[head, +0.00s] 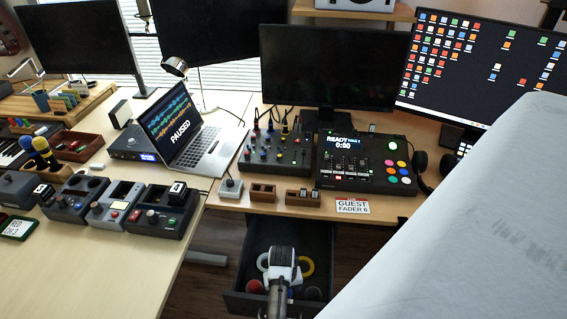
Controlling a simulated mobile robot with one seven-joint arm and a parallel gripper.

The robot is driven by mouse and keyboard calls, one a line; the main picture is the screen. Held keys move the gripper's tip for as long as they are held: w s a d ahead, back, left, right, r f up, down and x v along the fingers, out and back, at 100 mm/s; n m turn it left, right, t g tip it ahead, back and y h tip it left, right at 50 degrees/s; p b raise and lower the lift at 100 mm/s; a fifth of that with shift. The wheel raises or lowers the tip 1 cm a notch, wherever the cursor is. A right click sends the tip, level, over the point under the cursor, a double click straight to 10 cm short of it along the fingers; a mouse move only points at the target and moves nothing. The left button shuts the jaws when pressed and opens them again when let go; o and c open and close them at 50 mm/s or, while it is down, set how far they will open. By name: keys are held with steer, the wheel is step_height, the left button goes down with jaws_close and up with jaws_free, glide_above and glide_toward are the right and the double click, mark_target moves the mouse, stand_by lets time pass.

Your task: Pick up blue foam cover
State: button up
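My gripper (281,256) is over the open dark drawer (237,279) at the bottom centre, seen from behind and above. Its fingertips are not clear, so I cannot tell whether it is open or shut. Two microphones with foam covers stand at the far left, one with a blue cover (27,144) and one with a yellow cover (41,145). My gripper is well to the right of them. Inside the drawer lie a red round item (255,286), a yellow ring (307,266) and dark round items (313,293). My gripper hides part of the drawer's contents.
A laptop (184,130) reads PAUSED on the left desk. Several small control boxes (152,215) line that desk's edge. A mixer (274,152), a fader console (362,168) and monitors (330,68) fill the back desk. A large pale surface (470,220) blocks the lower right.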

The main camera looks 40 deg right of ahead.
steer(key=shift+f, duration=0.75)
steer(key=c, duration=1)
steer(key=shift+r, duration=0.1)
steer(key=shift+c, duration=0.2)
